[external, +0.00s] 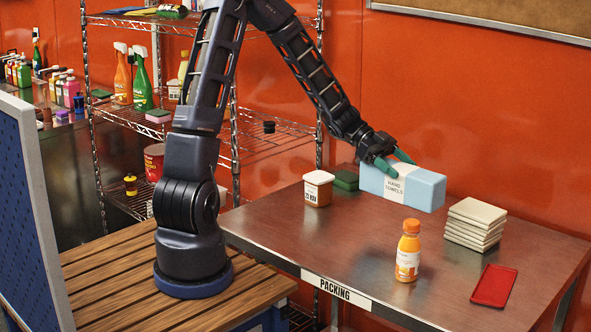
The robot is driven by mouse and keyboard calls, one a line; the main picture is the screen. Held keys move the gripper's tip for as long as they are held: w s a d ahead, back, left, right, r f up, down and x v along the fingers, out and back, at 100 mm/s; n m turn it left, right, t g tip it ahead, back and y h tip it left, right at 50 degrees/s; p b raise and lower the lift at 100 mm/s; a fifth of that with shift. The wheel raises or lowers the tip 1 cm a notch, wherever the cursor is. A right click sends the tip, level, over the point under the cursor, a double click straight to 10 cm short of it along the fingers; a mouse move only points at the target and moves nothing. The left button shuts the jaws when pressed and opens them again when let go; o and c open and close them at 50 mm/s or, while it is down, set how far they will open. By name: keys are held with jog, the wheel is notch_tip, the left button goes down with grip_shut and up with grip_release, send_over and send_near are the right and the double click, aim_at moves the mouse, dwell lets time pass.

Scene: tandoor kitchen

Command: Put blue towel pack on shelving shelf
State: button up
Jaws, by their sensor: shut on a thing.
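The blue towel pack (425,190) is a light blue box with a white band labelled "HAND TOWELS". My gripper (392,165) has green fingers shut on its top, near the band. The pack appears held a little above the metal table (345,240), though the exact gap is hard to tell. The wire shelving (262,138) stands at the left behind my arm, with several levels. My arm hides part of its shelves.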

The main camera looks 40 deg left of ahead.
jog(key=shift+f, duration=5.15)
jog(key=shift+f, duration=0.15)
jog(key=o, duration=1.2)
